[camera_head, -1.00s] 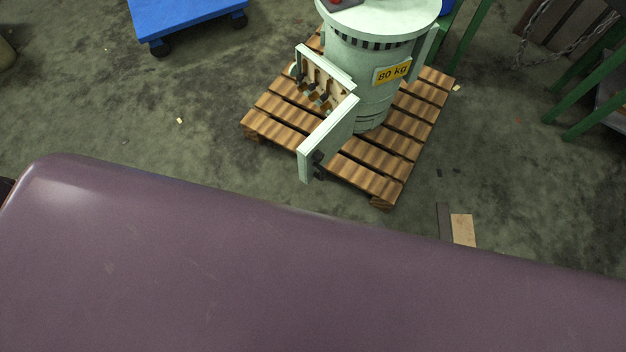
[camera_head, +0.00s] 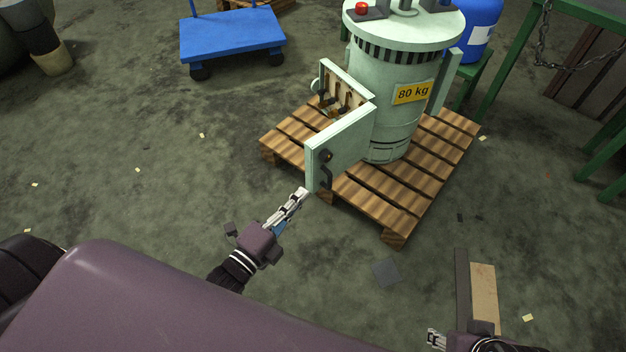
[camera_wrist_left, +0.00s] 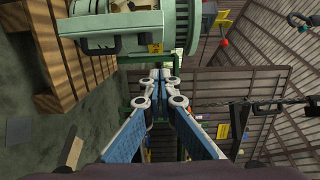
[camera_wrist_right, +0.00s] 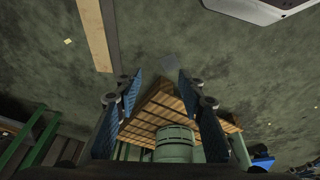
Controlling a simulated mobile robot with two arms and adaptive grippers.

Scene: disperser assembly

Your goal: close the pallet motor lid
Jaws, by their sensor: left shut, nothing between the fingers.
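The pale green pallet motor (camera_head: 385,105) stands upright on a wooden pallet (camera_head: 420,185) in the head view. Its lid (camera_head: 341,146) is swung open toward me, with a dark handle (camera_head: 325,172) on its face. The opened box beside it shows brown parts inside. My left gripper (camera_head: 303,193) is shut and empty, its tips close to the lid's lower near edge; I cannot tell if they touch. The lid also shows in the left wrist view (camera_wrist_left: 110,24), above the fingers. My right gripper (camera_wrist_right: 158,80) is open and empty, pointing toward the pallet from further off.
A blue cart (camera_head: 232,38) stands at the back left. A blue barrel (camera_head: 480,30) and green frames (camera_head: 515,60) stand at the back right. A board (camera_head: 484,297) lies on the floor near my right gripper. The floor left of the pallet is clear.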

